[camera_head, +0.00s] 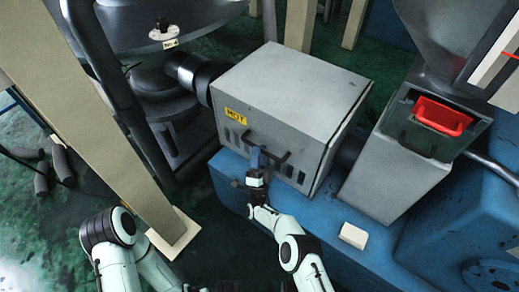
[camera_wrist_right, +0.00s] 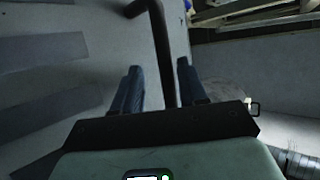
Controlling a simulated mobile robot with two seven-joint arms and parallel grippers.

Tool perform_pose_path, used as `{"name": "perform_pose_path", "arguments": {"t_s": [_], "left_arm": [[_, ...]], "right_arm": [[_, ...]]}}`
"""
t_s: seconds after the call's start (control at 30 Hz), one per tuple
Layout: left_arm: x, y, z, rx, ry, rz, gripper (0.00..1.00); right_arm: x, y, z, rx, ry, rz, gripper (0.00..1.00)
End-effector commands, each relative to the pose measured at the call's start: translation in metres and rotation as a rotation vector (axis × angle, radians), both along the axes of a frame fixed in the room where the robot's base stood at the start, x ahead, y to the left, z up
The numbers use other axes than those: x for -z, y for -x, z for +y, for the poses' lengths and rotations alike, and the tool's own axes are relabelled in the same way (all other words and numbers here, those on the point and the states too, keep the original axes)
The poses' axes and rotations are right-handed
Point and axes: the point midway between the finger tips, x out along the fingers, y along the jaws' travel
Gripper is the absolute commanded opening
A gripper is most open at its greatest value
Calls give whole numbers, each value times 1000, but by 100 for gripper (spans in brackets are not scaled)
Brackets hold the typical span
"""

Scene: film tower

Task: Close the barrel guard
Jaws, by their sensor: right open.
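The barrel guard (camera_head: 290,90) is a grey metal box with a yellow HOT label, above the blue machine base in the head view. Its front has vent slots and a dark bar handle (camera_head: 274,156). My right gripper (camera_head: 257,158) is at this handle. In the right wrist view its two blue fingers (camera_wrist_right: 158,75) stand apart, with the dark handle bar (camera_wrist_right: 164,45) running between them. I cannot tell whether either finger touches the bar. My left arm shows at the lower left of the head view, but its gripper is not visible.
A beige post (camera_head: 90,120) slants down at the left, between my left arm and the guard. A grey hopper chute with a red-handled tray (camera_head: 440,116) stands right of the guard. A small pale block (camera_head: 353,235) lies on the blue base (camera_head: 320,220).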

Motion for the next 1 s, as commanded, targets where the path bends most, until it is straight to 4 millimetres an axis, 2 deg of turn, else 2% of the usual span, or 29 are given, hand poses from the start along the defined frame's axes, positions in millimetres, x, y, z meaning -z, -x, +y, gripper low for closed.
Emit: {"name": "perform_pose_path", "arguments": {"t_s": [0.2,0.5,0.7,1.0], "left_arm": [[-15,-20,-3,7,-4,-66,43],[-22,-30,-4,10,-6,-101,43],[-22,-32,-4,10,-6,-105,43],[-22,-32,-4,9,-6,-106,43]], "right_arm": [[34,34,1,0,2,4,42],[75,74,1,0,1,3,42],[85,84,1,1,0,1,42],[85,85,1,1,0,1,42]]}}
